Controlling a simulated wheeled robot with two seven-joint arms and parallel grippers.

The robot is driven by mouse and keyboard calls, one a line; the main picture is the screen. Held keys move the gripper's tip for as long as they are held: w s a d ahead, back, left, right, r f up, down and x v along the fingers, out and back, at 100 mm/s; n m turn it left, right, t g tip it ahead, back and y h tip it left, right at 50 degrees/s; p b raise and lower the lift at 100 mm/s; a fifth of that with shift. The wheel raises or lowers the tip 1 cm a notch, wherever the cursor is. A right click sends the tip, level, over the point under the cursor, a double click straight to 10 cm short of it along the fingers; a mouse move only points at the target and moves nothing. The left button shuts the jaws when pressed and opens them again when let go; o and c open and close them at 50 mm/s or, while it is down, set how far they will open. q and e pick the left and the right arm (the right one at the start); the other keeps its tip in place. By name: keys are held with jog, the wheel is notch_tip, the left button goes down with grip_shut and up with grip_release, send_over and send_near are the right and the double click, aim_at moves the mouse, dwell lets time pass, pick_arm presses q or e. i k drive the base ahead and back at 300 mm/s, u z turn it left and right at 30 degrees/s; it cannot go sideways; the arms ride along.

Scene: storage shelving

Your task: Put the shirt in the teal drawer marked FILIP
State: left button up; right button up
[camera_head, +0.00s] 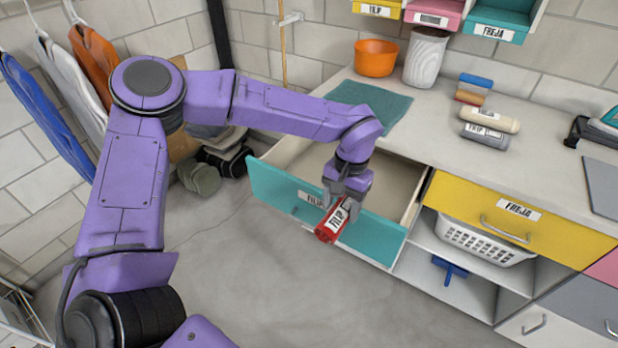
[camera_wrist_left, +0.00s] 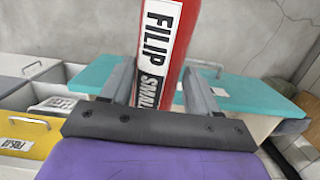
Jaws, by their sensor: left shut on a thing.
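My left gripper (camera_head: 345,192) is shut on a red item (camera_head: 329,232) with a white label reading FILIP. The held item overlaps the drawer front in the head view. Several garments, including a blue one (camera_head: 45,115) and an orange one (camera_head: 95,62), hang at the left. My right gripper is out of view.
A teal cloth (camera_head: 372,103), orange bowl (camera_head: 376,58) and rolled or bottle-like items (camera_head: 490,122) lie on the counter. A yellow drawer (camera_head: 475,210) marked FREJA is right of the teal one, above a white basket (camera_head: 482,243). The floor in front is clear.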

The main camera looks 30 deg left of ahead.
aim_at(315, 180)
jog(key=u, duration=0.6)
jog(key=i, duration=0.95)
jog(key=u, duration=0.1)
